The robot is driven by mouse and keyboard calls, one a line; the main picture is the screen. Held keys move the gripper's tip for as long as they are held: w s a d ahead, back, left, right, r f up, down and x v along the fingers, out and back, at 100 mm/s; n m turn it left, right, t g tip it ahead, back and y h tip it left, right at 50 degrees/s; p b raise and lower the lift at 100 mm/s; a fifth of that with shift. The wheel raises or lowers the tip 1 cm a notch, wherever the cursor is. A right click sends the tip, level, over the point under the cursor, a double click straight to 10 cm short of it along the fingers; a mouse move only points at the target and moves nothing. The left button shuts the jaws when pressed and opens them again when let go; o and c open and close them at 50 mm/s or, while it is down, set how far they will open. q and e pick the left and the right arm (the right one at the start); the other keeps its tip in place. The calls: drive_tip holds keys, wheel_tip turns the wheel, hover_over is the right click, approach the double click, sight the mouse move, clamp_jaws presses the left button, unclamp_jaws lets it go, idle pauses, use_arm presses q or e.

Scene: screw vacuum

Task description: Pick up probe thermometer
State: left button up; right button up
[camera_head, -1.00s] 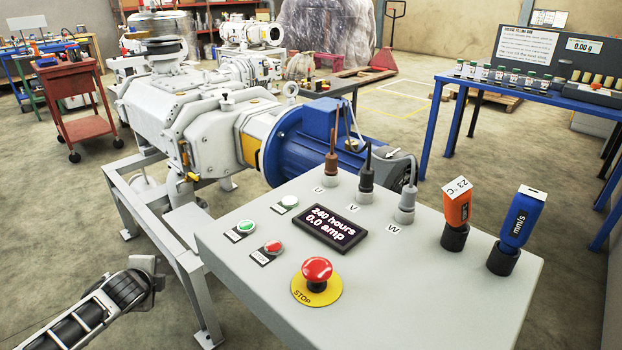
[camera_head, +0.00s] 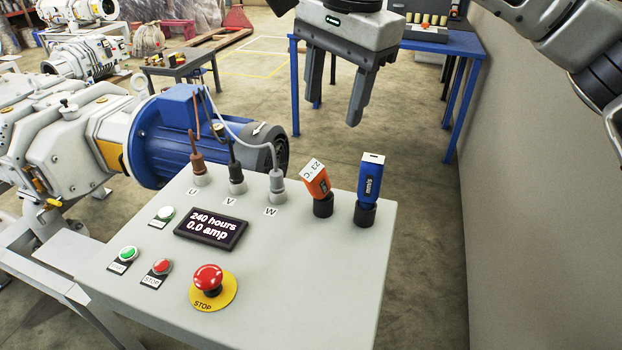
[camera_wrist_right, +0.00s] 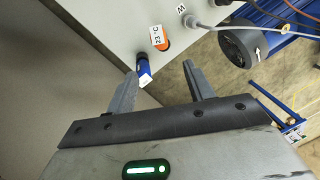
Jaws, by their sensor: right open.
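The orange probe thermometer (camera_head: 321,187), its white end reading 23 °C, stands upright with a slight tilt in a black holder (camera_head: 323,207) on the grey control panel (camera_head: 310,255). It also shows in the right wrist view (camera_wrist_right: 164,46), top centre. The blue mm/s instrument (camera_head: 371,180) stands just right of it in a similar holder. My right gripper (camera_head: 331,113) is open and empty, fingers pointing down, above and beyond the two instruments. In the right wrist view the blue instrument (camera_wrist_right: 144,70) appears between the fingertips, apart from them. My left gripper is out of view.
Three cable plugs, including the W plug (camera_head: 277,185), rise left of the thermometer. A red stop button (camera_head: 208,278) and a display (camera_head: 210,227) are on the panel. A blue motor (camera_head: 175,135) stands behind. A wall (camera_head: 540,180) is at the right.

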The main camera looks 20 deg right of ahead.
sight(321, 164)
drive_tip(key=f, duration=0.3)
drive_tip(key=w+f, duration=0.1)
drive_tip(key=f, duration=0.6)
drive_tip(key=shift+w+a+p, duration=0.15)
drive_tip(key=shift+a+p, duration=0.25)
drive_tip(key=shift+w+a+f+p, duration=0.15)
drive_tip(key=shift+f+p, duration=0.1)
drive_tip(key=shift+f, duration=0.65)
drive_tip(key=shift+w+a+f+p, duration=0.1)
drive_tip(key=shift+f+p, duration=0.1)
drive_tip(key=shift+f, duration=0.65)
drive_tip(key=shift+w+a+f+p, duration=0.15)
drive_tip(key=shift+f+p, duration=0.1)
drive_tip(key=shift+f, duration=0.65)
drive_tip(key=c, duration=1.1)
clamp_jaws()
drive_tip(key=shift+r, duration=0.15)
